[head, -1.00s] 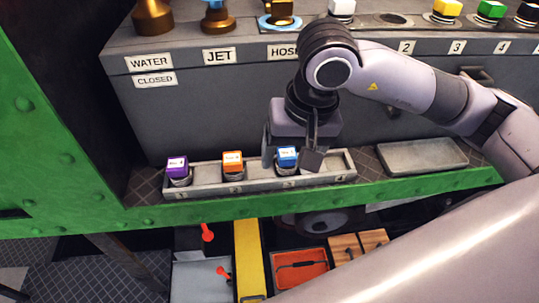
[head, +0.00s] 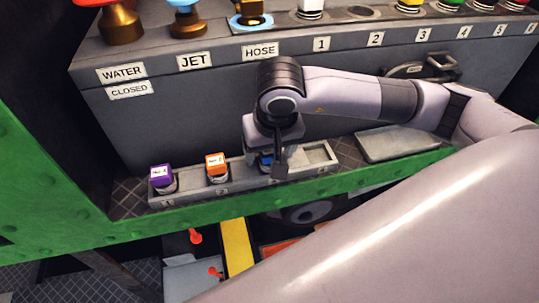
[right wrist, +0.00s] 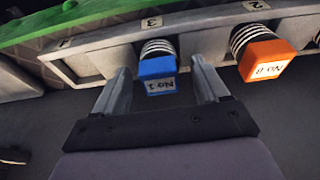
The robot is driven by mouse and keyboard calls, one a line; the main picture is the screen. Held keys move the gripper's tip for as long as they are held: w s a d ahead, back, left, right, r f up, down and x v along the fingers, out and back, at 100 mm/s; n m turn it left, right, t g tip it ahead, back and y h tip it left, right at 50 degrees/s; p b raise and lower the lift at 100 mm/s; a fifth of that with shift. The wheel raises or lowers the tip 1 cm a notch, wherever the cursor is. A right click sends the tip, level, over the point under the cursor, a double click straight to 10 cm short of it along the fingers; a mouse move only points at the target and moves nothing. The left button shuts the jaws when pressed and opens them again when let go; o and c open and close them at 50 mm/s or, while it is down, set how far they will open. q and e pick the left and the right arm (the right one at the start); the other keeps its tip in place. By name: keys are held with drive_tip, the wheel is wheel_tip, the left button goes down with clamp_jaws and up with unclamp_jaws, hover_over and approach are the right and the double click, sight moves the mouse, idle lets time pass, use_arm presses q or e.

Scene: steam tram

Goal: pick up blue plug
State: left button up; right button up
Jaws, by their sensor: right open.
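The blue plug (head: 265,160) stands in the grey numbered tray (head: 237,187), at the third place, mostly hidden behind my gripper in the head view. In the right wrist view the blue plug (right wrist: 157,68) shows its blue cap, a label and a black-and-white ringed stem. My right gripper (head: 267,164) is low over the tray. In the right wrist view its open fingers (right wrist: 160,74) stand on both sides of the plug, with gaps visible on each side. My left gripper is not in view.
An orange plug (head: 216,164) and a purple plug (head: 161,176) stand to the left in the same tray. The tray's right end is empty. A flat grey plate (head: 398,143) lies at the right. The green beam (head: 230,210) runs along the front; the grey panel (head: 190,120) rises behind.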

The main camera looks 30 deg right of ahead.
clamp_jaws()
